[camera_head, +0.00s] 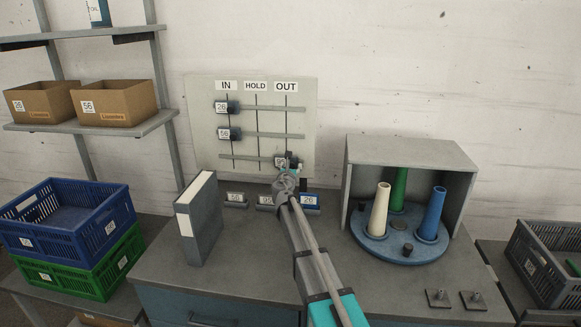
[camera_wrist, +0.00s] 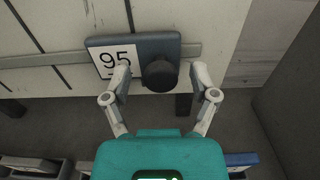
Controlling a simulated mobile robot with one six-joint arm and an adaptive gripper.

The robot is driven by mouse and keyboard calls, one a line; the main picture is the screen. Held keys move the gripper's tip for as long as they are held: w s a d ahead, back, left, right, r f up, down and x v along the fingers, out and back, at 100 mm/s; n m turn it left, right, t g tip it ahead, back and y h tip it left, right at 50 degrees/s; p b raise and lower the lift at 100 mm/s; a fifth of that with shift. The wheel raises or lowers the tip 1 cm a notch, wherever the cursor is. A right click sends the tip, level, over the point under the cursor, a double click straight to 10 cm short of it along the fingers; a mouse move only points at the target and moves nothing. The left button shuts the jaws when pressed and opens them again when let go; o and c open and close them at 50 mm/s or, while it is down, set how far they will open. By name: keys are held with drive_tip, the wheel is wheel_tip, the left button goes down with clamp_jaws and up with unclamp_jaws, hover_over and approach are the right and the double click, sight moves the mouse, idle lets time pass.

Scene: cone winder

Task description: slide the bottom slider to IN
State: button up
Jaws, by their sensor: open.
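The board (camera_head: 195,125) on the wall has columns marked IN, HOLD and OUT and horizontal rails. The bottom slider (camera_head: 279,161), a dark block, sits at the OUT column, partly hidden by my gripper (camera_head: 291,168). In the wrist view the bottom slider (camera_wrist: 132,42) carries a white label 95 and a round black knob (camera_wrist: 160,75). My gripper (camera_wrist: 160,72) is open, with one finger on each side of the knob. A gap shows on both sides, wider on the right.
The other sliders, 26 (camera_head: 233,107) and 56 (camera_head: 235,133), sit at IN. A grey binder (camera_head: 207,225) stands upright left of my arm. A grey open box (camera_head: 465,180) with cones on a blue turntable (camera_head: 410,252) is at the right. Small labelled blocks lie below the board.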

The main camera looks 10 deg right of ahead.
drive_tip(key=shift+w+d, duration=0.15)
drive_tip(key=shift+w, duration=0.2)
clamp_jaws()
idle(0.3)
